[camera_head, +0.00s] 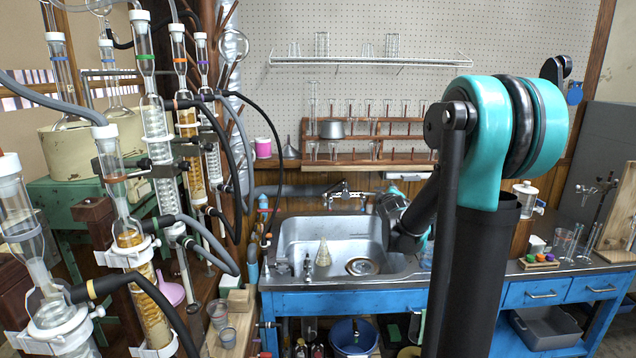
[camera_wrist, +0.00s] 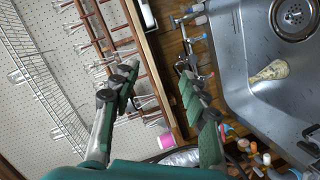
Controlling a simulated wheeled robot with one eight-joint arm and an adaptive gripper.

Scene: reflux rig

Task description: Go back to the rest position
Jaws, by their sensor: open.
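My gripper (camera_wrist: 158,78) is open in the wrist view, with its two fingers apart and nothing between them. It points towards the wall behind the sink, with the pegboard and wooden drying rack on one side and the sink on the other. In the head view my dark and teal arm stands in front of the sink's right side and bends back over it. The fingers cannot be made out there. A steel sink (camera_head: 335,229) is set in a blue bench and also shows in the wrist view (camera_wrist: 240,75). A conical flask (camera_head: 323,256) is in the sink and looks tilted in the wrist view (camera_wrist: 268,72).
A wooden rack (camera_head: 360,163) with glassware and a wire shelf (camera_head: 370,62) hang on the pegboard. Glass columns (camera_head: 153,120) with hoses crowd the left. A faucet (camera_head: 345,192) stands behind the sink. Small coloured stoppers (camera_head: 538,258) and glassware are at right.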

